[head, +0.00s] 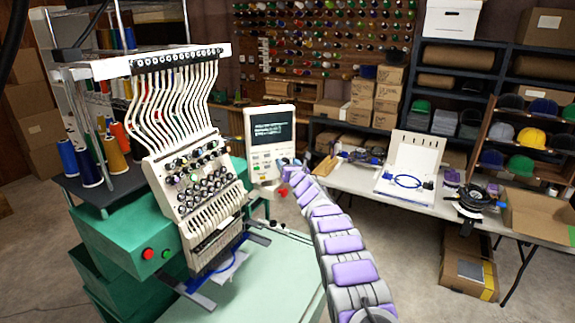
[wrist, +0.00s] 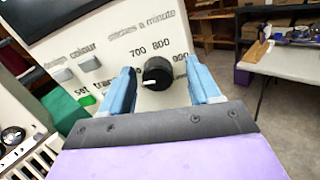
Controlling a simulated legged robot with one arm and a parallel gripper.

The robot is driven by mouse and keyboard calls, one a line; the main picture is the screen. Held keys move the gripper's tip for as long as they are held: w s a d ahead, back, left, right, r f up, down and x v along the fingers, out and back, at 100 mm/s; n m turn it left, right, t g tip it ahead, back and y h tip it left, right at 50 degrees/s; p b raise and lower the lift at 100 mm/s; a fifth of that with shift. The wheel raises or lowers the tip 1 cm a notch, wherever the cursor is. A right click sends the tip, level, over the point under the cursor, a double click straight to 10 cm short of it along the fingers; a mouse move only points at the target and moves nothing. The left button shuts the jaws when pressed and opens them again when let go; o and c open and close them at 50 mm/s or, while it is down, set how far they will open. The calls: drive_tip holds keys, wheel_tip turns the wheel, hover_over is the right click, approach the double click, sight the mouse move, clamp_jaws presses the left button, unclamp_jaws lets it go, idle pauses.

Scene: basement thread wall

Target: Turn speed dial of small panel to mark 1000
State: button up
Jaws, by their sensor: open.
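The small panel (head: 262,150) is a cream control box with a dark screen, beside the embroidery machine in the head view. Its speed dial (wrist: 157,73) is a round black knob with a small white mark at its lower left. The printed numbers 700, 800 and 900 show above and right of it; the 1000 mark is not visible. My gripper (wrist: 160,68) is open, with one blue finger on each side of the dial. I cannot tell whether the fingers touch it. In the head view my gripper (head: 291,170) is at the panel's lower right, hiding the dial.
Grey buttons and a green button (wrist: 86,100) sit left of the dial. A red knob (head: 283,193) shows below the panel. The embroidery machine (head: 193,170) stands left, with its pale green table (head: 265,275) below. A white worktable (head: 440,205) with hoops is at right.

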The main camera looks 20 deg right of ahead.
drive_tip(key=shift+a, duration=0.1)
drive_tip(key=c, duration=1)
drive_tip(key=shift+c, duration=0.2)
drive_tip(key=shift+m, duration=0.3)
